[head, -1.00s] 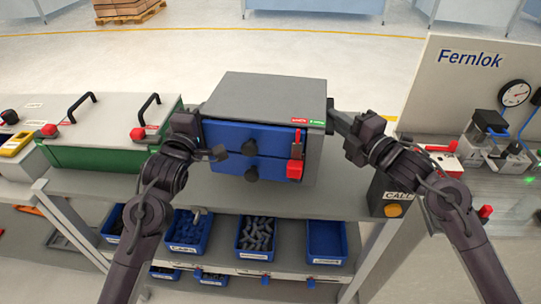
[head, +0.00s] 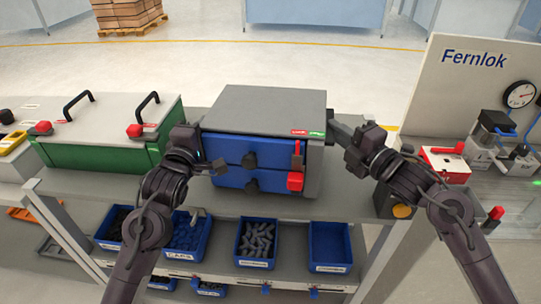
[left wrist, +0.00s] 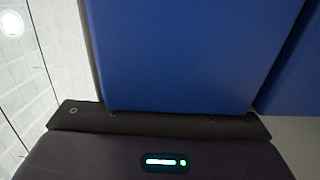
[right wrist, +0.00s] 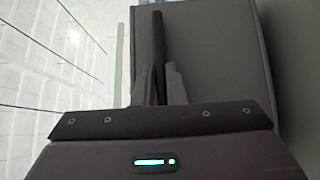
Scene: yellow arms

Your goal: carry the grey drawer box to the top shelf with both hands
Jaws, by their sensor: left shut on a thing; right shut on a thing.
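The grey drawer box (head: 268,107) with two blue drawer fronts is over the top shelf (head: 300,205) of the rack in the head view. Whether its underside touches the shelf cannot be told. My left gripper (head: 205,160) is shut on the box's left side; its fingertips are partly hidden. The left wrist view shows a blue drawer front (left wrist: 190,50) close up. My right gripper (head: 335,128) is shut on the box at its upper right side. The right wrist view shows the fingers (right wrist: 160,85) against the grey side (right wrist: 205,50).
A green case (head: 100,150) with black handles stands to the left. A Fernlok panel (head: 470,65) with a gauge and a red-topped box (head: 445,160) stand to the right. Blue bins (head: 328,245) sit on the shelf below. Open floor lies behind.

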